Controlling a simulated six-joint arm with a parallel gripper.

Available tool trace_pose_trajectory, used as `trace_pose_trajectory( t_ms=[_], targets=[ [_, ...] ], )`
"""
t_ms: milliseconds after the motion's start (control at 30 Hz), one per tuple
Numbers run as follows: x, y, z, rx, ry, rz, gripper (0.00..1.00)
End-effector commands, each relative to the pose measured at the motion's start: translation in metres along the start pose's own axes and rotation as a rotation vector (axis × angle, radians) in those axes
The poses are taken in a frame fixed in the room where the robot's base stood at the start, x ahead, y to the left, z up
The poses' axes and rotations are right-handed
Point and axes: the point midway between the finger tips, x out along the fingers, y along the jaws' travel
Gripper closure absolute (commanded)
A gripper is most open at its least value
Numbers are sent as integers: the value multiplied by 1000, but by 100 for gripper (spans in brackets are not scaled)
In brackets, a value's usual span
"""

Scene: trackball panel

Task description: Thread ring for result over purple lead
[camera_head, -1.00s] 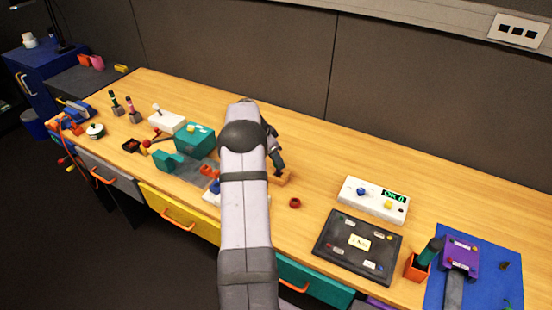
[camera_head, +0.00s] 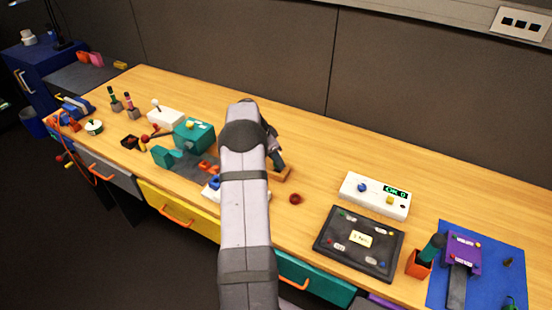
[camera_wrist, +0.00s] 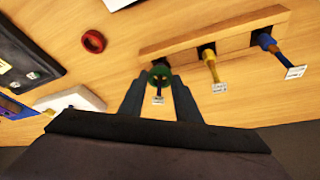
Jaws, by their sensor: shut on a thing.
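In the wrist view my gripper (camera_wrist: 160,78) is shut on a green ring (camera_wrist: 161,70). The ring is at the left lead on a wooden rail (camera_wrist: 220,33). That lead (camera_wrist: 158,90) looks dark blue or purple and shows below the ring with a white tag. I cannot tell whether the ring is around it or only in front of it. The tag writing is too small to read.
A red ring (camera_wrist: 93,41) lies loose on the table; it also shows in the head view (camera_head: 295,199). A white box with a green display (camera_head: 375,196) and a black panel (camera_head: 335,254) stand to the right. A teal block (camera_head: 193,136) stands left of my arm.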

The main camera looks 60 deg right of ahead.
Motion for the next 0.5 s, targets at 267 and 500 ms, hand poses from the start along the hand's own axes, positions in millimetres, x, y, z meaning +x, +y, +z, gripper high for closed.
trace_pose_trajectory(
  t_ms=[267,500],
  targets=[
    [7,0,3,0,0,0,90],
    [11,0,5,0,0,0,90]
  ],
)
